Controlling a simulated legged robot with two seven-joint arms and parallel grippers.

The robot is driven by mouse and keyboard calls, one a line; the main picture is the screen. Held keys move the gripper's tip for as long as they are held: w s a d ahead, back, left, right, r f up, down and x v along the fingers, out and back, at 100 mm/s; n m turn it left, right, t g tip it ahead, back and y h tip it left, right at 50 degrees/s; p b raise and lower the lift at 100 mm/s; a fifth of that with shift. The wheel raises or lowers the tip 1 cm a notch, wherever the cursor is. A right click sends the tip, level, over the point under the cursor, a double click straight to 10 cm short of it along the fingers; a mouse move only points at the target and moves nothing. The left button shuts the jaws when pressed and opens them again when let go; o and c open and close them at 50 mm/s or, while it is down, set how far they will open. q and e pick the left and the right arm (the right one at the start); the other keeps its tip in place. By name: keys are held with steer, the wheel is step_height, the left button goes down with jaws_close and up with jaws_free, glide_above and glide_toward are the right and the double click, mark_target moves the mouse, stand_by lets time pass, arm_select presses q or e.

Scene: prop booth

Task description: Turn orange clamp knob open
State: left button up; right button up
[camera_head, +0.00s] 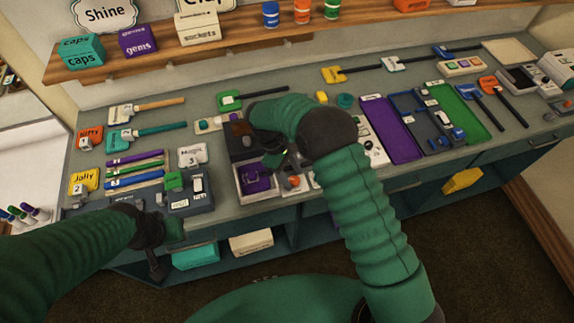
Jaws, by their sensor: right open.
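A small orange knob (294,181) sits on a light grey fixture on the bench, just right of a white-framed tray with a purple part (256,180). I take it for the clamp knob; its turn position is too small to read. My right gripper (277,160) is open, above and slightly left of the knob, and looks apart from it. My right arm hides part of the bench beside the knob. My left gripper (157,262) hangs by the bench's front edge at lower left, far from the knob; its jaws are not clear.
A purple tray (391,130) and a green tray (463,113) lie to the right. A wooden shelf (230,44) with boxes runs along the back wall.

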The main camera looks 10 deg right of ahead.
steer(key=b+v, duration=0.1)
steer(key=v, duration=1.5)
steer(key=shift+w+a, duration=0.25)
steer(key=shift+r, duration=0.1)
